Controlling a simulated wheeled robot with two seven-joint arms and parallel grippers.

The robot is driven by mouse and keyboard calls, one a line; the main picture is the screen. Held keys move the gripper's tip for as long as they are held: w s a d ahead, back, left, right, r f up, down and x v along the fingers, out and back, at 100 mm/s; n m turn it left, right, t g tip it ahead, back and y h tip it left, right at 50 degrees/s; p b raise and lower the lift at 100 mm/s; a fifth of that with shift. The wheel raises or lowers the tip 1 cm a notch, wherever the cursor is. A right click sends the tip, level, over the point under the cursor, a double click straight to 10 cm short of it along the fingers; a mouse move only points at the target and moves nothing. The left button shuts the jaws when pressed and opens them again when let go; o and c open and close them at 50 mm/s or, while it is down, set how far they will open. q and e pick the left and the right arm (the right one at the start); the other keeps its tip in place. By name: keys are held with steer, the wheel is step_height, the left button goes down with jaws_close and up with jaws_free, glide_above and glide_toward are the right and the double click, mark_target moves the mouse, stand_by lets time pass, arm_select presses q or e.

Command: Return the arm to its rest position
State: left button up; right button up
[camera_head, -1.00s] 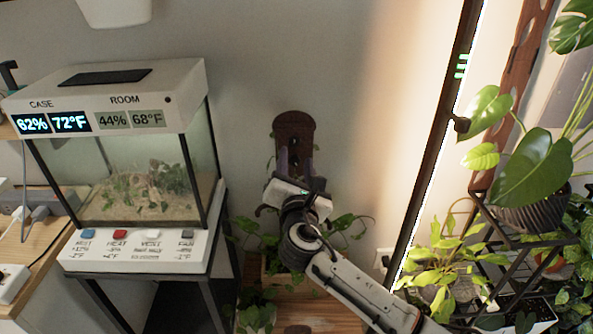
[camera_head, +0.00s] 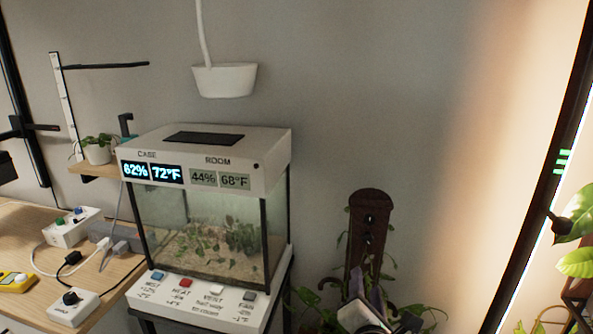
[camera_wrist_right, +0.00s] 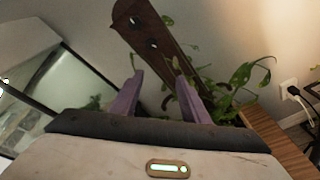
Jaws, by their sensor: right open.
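My right gripper (camera_head: 368,288) shows at the bottom of the head view, low in front of the brown wooden post (camera_head: 369,235) and right of the glass case. In the right wrist view its two purple fingers (camera_wrist_right: 155,97) stand apart with nothing between them. The brown post (camera_wrist_right: 150,40) and green leaves are beyond the fingers there. Most of my right arm is below the head view's edge. My left gripper is not in view.
The glass case (camera_head: 205,240) with its white lid and button panel stands left of my right gripper. A wooden table (camera_head: 30,225) with power boxes is at the far left. A plant (camera_head: 415,318) surrounds the post's foot. A tall dark light bar (camera_head: 545,190) stands at the right.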

steer(key=s+a+f+m+g+y, duration=0.1)
steer(key=s+f+m+g, duration=0.1)
steer(key=s+f+m, duration=0.3)
steer(key=s+f+g+y, duration=0.1)
steer(key=s+f, duration=0.2)
steer(key=f, duration=0.4)
steer(key=s+f+m+g+y, duration=0.2)
steer(key=s+f+m, duration=0.4)
steer(key=s, duration=0.5)
steer(key=s+f+m+g+y, duration=0.1)
steer(key=s+f+m+g, duration=0.1)
steer(key=s+f+m, duration=0.5)
steer(key=s+m, duration=0.4)
steer(key=s, duration=0.1)
steer(key=shift+s+f+m+y, duration=0.2)
steer(key=shift+m+y, duration=0.1)
steer(key=shift+y, duration=0.1)
steer(key=shift+c, duration=0.5)
